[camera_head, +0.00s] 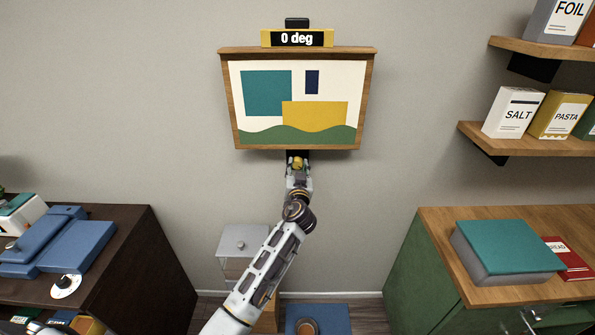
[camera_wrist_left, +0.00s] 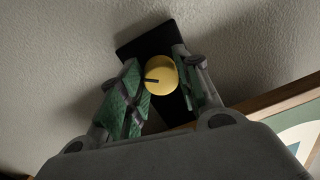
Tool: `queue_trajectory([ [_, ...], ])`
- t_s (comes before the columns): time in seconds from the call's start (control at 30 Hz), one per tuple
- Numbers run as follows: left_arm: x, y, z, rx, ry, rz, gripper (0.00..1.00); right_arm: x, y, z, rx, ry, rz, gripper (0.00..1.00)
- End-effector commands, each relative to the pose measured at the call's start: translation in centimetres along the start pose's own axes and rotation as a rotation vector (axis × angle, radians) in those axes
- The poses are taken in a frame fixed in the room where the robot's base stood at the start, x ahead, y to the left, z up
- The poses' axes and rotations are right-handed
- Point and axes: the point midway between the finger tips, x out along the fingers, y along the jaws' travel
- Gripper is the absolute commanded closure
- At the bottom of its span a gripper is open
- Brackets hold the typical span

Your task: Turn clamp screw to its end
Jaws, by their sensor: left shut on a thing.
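The clamp screw is a yellow round knob (camera_wrist_left: 161,75) with a dark mark on its face, set in front of a black bracket (camera_wrist_left: 136,50). In the head view the knob (camera_head: 297,163) shows just under the bottom edge of the framed picture (camera_head: 300,95). My left gripper (camera_wrist_left: 163,88) reaches up from below and is shut on the knob, with a green-padded finger on either side. In the head view the left gripper (camera_head: 298,166) partly covers the knob. My right gripper is not in view.
A yellow level (camera_head: 297,38) on top of the frame reads "0 deg". A dark cabinet (camera_head: 155,265) stands at left, a green cabinet (camera_head: 430,265) at right, and shelves (camera_head: 520,140) hang at upper right. The wall around the picture is free.

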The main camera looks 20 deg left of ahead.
Motion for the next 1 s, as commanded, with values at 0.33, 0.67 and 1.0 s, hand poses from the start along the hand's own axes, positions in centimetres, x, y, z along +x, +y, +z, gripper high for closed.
queue_trajectory([
  [0.33,0.0,-0.1,-0.1,0.245,0.011,0.001,0.9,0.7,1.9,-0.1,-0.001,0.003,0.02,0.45],
  [0.67,0.0,-0.1,-0.1,0.503,0.019,0.002,0.9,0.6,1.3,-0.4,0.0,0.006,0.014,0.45],
  [1.0,0.0,-0.2,-0.2,0.799,0.03,0.003,0.9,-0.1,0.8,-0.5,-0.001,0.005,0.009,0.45],
])
